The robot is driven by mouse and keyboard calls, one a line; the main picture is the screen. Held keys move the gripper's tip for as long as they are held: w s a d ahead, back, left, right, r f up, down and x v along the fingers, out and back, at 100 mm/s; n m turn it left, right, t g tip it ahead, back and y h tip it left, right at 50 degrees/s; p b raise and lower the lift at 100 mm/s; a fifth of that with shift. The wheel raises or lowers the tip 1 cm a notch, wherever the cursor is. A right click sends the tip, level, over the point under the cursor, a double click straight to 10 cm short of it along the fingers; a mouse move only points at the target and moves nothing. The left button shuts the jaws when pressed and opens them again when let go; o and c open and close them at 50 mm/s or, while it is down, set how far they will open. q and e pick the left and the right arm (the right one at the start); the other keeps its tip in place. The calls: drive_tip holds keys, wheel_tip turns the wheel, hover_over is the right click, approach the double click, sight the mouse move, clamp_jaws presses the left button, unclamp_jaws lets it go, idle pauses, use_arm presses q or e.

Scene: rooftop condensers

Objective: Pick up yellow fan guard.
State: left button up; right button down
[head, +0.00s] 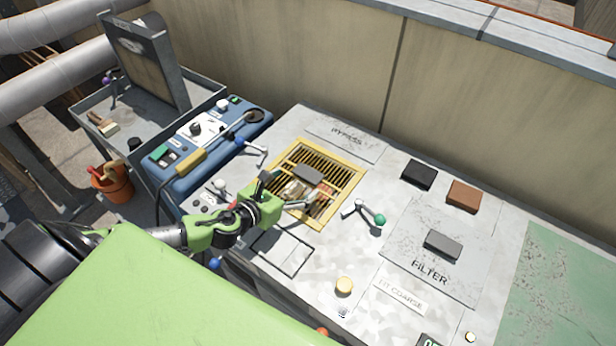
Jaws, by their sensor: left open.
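The yellow fan guard (338,176) is a square slatted grille lying on the grey top of the condenser unit. A dark grey block and some pale, jumbled items show over its middle; I cannot tell exactly how they sit. My left gripper (287,190) reaches in from the left at the guard's near left edge, with its fingers apart. It hides part of that edge, and I cannot tell whether it touches the guard. My right gripper is not in view.
A lever with a green knob (379,219) stands right of the guard. A blue instrument case (215,135) lies left. Black (419,173) and brown (464,195) blocks sit to the right, near a panel marked FILTER (415,262). A wall runs behind.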

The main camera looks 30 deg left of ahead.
sight(304, 178)
use_arm(q)
drive_tip(key=x, duration=0.4)
drive_tip(key=shift+d+r, duration=0.2)
drive_tip(key=shift+w+f, duration=0.15)
drive_tip(key=shift+w, duration=0.05)
drive_tip(key=c, duration=1.5)
drive_tip(key=shift+c, duration=0.2)
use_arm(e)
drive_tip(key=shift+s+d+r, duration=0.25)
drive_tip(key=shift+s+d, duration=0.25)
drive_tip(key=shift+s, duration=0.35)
